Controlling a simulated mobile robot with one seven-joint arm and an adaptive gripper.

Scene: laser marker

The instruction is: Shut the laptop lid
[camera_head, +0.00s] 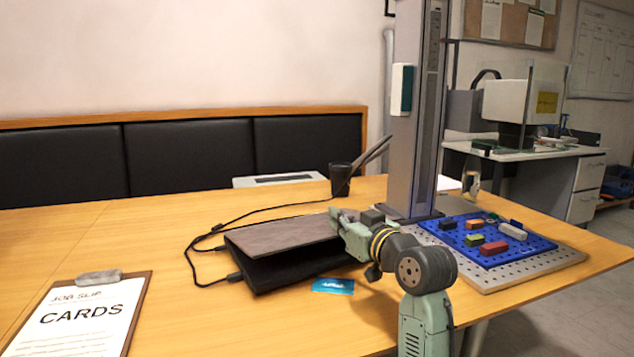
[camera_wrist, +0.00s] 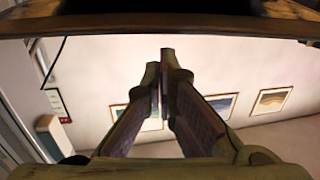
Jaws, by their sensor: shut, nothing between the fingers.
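The laptop (camera_head: 285,258) lies on the wooden table, dark and partly folded. Its lid (camera_head: 280,233) is tilted a little above the base, with a wedge-shaped gap on the near side. My gripper (camera_head: 340,216) is at the lid's right end, shut and empty. Whether the fingers touch the lid cannot be told. My wrist hides the laptop's right part. In the wrist view my gripper's fingers (camera_wrist: 164,62) are closed together, and a dark edge with a wooden rim (camera_wrist: 160,22) crosses the top; I cannot tell what it belongs to.
A perforated plate with a blue board (camera_head: 490,247) and several small blocks lies right of my arm. A grey column (camera_head: 413,130) stands behind. A blue card (camera_head: 333,286) lies before the laptop. A cable (camera_head: 205,250) runs left, and a clipboard (camera_head: 85,318) lies front left.

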